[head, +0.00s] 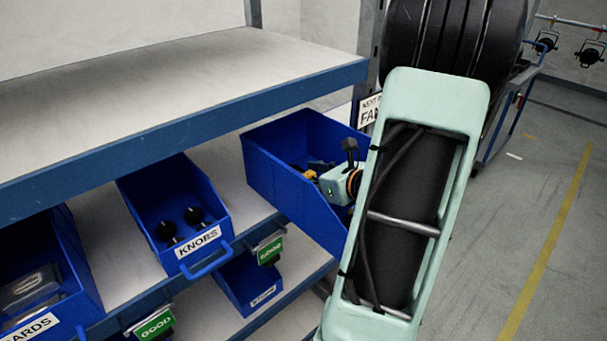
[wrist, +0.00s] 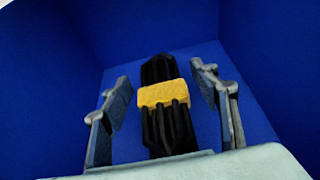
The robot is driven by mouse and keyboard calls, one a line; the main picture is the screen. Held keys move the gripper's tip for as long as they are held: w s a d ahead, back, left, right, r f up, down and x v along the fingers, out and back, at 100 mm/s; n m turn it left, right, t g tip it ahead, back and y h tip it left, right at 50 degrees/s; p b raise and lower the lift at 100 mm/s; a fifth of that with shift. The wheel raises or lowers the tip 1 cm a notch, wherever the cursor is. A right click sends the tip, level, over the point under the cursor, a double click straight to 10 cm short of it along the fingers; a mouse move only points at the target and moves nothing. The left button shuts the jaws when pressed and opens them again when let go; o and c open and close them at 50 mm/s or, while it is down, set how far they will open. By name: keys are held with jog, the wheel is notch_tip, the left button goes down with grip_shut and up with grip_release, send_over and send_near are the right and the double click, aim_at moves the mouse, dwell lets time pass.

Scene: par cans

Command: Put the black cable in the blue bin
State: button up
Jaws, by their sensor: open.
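A black cable (wrist: 168,125), bundled with a yellow band around its middle, lies inside a blue bin (wrist: 265,50) in the wrist view. My gripper (wrist: 163,82) is open, with one finger on each side of the bundle and a gap of blue showing on both sides. In the head view my gripper (head: 316,166) reaches into the large blue bin (head: 283,192) on the shelf. My arm hides the right part of that bin. Small yellow and dark bits show by the fingers, but I cannot tell cable from gripper there.
A blue bin labelled KNOBS (head: 152,197) holds two black knobs, left of the large bin. A bin labelled CARDS (head: 42,275) stands further left. A smaller blue bin (head: 250,285) sits below. The upper shelf (head: 170,75) is bare. Open floor (head: 515,215) lies right.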

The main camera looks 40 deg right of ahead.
jog(key=v, duration=0.7)
jog(key=shift+s+r, duration=0.15)
jog(key=shift+s, duration=0.1)
